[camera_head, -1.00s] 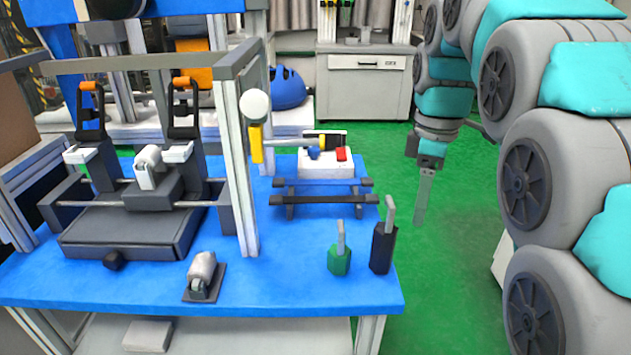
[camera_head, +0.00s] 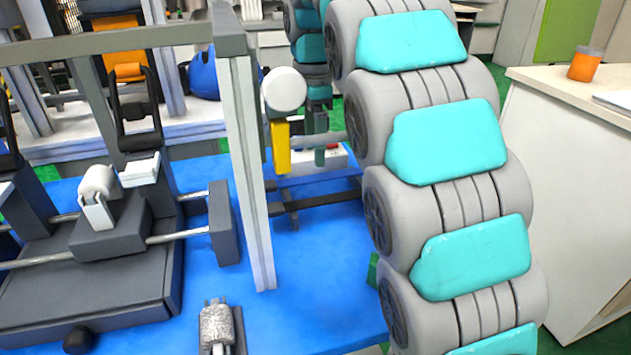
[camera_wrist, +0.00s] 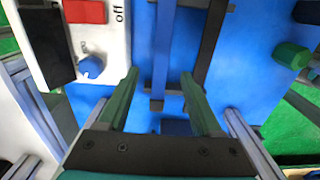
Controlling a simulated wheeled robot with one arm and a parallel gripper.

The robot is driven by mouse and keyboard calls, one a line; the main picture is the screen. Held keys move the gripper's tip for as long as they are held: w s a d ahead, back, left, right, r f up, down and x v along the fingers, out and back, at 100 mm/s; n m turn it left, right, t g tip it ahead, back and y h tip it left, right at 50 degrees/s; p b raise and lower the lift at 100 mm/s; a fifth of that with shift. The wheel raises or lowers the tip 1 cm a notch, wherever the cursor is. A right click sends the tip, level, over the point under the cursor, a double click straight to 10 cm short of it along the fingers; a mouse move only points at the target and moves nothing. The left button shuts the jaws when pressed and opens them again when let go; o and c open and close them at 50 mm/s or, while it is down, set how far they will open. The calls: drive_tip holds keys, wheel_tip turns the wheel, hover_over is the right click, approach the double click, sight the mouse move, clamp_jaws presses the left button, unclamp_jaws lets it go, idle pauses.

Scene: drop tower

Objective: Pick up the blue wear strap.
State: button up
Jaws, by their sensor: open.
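The blue wear strap (camera_wrist: 162,50) is a long narrow blue bar on a low dark rack (camera_wrist: 157,104). In the wrist view it runs up and down the picture, left of a dark strap (camera_wrist: 214,40). My gripper (camera_wrist: 160,75) is open and empty, and in that view the blue strap passes between its two green-grey fingertips. I cannot tell how far above the strap they are. In the head view the blue strap (camera_head: 312,181) lies on the far side of the rack; my gripper (camera_head: 320,150) shows only partly there, behind my arm.
A white control box (camera_wrist: 88,40) with a red switch and blue knob stands beside the strap. A green hexagonal block (camera_wrist: 291,55) stands on the other side. A metal frame post (camera_head: 250,170) with a yellow-handled hammer (camera_head: 281,145) is close left. The blue table (camera_head: 310,290) is bare in front.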

sight(312, 177)
drive_tip(key=shift+s+a+f, duration=0.1)
drive_tip(key=shift+a+f, duration=0.05)
drive_tip(key=shift+f, duration=1.15)
drive_tip(key=shift+s+a+f, duration=0.1)
drive_tip(key=shift+f, duration=1.2)
clamp_jaws()
